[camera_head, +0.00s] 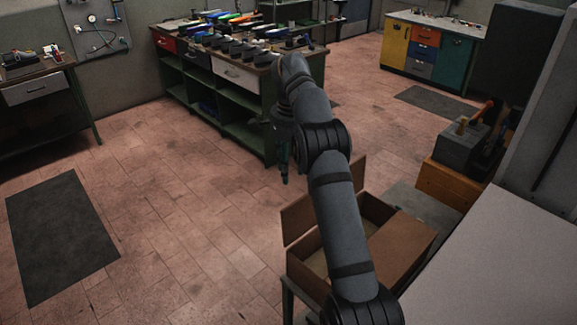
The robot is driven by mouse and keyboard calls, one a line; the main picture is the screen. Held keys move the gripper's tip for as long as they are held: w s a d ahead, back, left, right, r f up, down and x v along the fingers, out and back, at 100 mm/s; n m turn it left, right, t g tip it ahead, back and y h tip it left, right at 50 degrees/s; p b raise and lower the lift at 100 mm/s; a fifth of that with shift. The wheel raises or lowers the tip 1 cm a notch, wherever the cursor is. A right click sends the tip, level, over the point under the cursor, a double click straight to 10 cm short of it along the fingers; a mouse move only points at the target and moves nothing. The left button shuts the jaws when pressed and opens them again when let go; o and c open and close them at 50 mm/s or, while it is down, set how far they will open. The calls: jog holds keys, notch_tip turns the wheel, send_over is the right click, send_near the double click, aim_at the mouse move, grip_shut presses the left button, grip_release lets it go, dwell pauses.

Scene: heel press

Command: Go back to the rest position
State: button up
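My arm reaches from the bottom of the view up toward the green workbench, with its end bent downward. My gripper (284,178) hangs pointing down near the bench's right front corner, to the left of my forearm. It looks small and dark against the bench, so I cannot tell whether its fingers are open or shut. I see nothing clearly held in it. From this view I cannot tell its distance to the bench.
The green workbench (240,75) carries several dark shoe-like items and coloured pieces. An open cardboard box (403,247) stands below my arm, partly hidden by it. A pale tabletop (500,260) is at right. The tiled floor left is clear except for a dark mat (62,237).

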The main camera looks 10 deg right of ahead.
jog(key=shift+s+a+r, duration=0.1)
jog(key=shift+a+r, duration=0.05)
jog(key=shift+r, duration=0.25)
notch_tip(320, 180, down, 10)
jog(key=shift+d, duration=0.45)
jog(key=shift+w+r, duration=0.15)
jog(key=shift+w, duration=0.05)
